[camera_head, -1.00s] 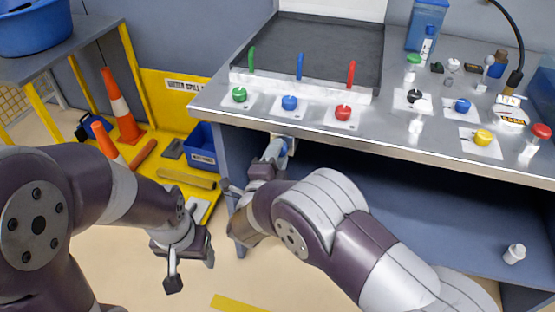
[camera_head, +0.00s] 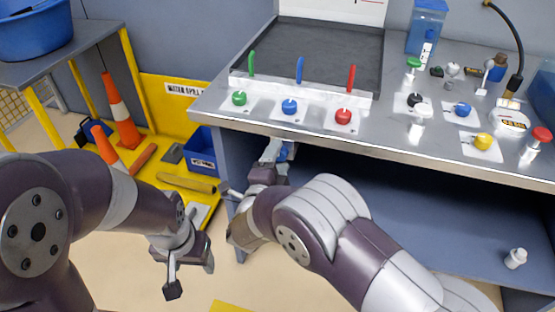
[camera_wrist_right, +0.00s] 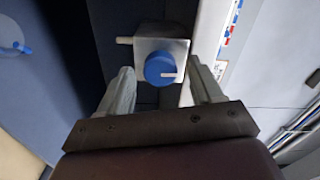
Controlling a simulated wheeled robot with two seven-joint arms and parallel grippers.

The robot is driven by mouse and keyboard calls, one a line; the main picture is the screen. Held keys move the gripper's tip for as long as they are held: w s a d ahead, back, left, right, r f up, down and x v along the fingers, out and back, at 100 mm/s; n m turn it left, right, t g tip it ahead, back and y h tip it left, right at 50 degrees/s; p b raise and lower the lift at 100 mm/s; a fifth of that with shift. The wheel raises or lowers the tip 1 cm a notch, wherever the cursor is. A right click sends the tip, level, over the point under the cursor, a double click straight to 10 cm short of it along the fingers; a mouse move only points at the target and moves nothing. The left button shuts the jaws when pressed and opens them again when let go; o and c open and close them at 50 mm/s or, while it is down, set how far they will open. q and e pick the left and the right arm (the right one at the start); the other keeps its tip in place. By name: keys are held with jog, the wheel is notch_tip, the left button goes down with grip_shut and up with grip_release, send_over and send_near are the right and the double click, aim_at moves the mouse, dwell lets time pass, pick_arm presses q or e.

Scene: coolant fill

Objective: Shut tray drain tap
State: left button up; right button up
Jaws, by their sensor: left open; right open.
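The tray drain tap shows in the right wrist view as a pale grey block with a round blue knob (camera_wrist_right: 159,69) and a small light pin on it. A pale stub sticks out of the block's left side. My right gripper (camera_wrist_right: 160,85) is open, with one finger on each side of the knob; I cannot tell whether either touches. In the head view this gripper (camera_head: 275,152) reaches under the bench's front edge, and the tap is mostly hidden there. My left gripper (camera_head: 188,275) is open and empty, low over the floor.
The metal bench (camera_head: 390,140) overhangs my right gripper. On it are a dark tray (camera_head: 330,50) and green, blue and red knobs. A blue bin (camera_head: 201,150) and orange cone (camera_head: 122,110) stand to the left. A white bottle (camera_head: 515,258) stands on the lower shelf.

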jog(key=p+v, duration=0.1)
jog(key=v, duration=1.1)
jog(key=shift+s, duration=0.35)
jog(key=shift+w, duration=0.15)
